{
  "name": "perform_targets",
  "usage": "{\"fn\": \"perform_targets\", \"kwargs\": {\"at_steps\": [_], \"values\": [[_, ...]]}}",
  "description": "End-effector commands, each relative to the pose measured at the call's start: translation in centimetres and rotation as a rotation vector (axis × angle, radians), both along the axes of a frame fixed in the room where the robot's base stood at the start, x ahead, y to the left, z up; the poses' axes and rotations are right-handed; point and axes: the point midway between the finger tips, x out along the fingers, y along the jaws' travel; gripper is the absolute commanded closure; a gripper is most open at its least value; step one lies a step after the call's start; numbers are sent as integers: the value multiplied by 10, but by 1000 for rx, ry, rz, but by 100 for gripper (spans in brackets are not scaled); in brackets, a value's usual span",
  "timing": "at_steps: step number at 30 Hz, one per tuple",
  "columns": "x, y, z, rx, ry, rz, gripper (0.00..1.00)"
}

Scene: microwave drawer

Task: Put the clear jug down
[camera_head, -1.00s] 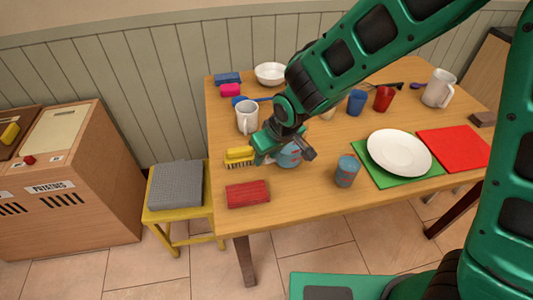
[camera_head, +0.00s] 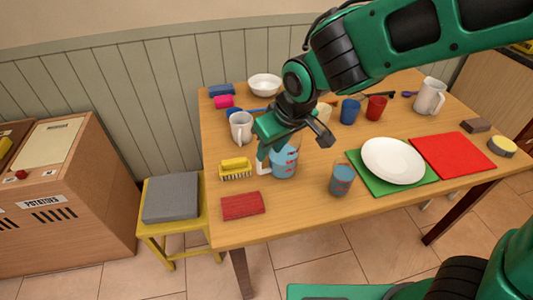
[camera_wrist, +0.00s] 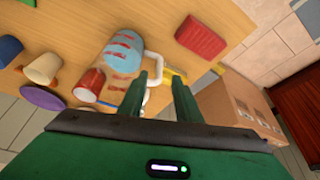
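The clear jug (camera_head: 285,165), with blue contents, red markings and a white handle, stands upright on the wooden table (camera_head: 290,222) near its front left. It also shows in the wrist view (camera_wrist: 122,54), upper left of centre. My gripper (camera_head: 264,150) is above and beside the jug's handle, pointing down. In the wrist view the two fingers (camera_wrist: 162,80) are apart with nothing clamped between them. The white handle shows just past the left fingertip. Whether a finger touches the handle is unclear.
A yellow brush (camera_head: 235,169) and a red block (camera_head: 242,205) lie left of the jug. A white mug (camera_head: 241,128) stands behind it. A blue-filled glass (camera_head: 342,180) stands to the right, next to a green mat (camera_head: 414,187) with a white plate (camera_head: 392,160).

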Motion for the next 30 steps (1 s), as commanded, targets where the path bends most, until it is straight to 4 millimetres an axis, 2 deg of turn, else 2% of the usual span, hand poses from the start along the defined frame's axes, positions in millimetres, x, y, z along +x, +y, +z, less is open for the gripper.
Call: {"fn": "perform_targets", "kwargs": {"at_steps": [4, 13, 16, 17, 20, 23, 24, 26, 30], "values": [[-3, -2, 8, 0, 0, 0, 69], [-3, -4, 10, -1, 0, -4, 69], [2, -21, 12, -9, 7, -38, 69], [5, -31, 13, -13, 10, -59, 69], [13, -79, 17, -33, 30, -157, 69], [14, -142, 23, -56, 64, -289, 69], [12, -168, 25, -64, 79, -344, 69], [5, -204, 27, -74, 105, -424, 69], [-24, -280, 31, -88, 170, -611, 69]]}}
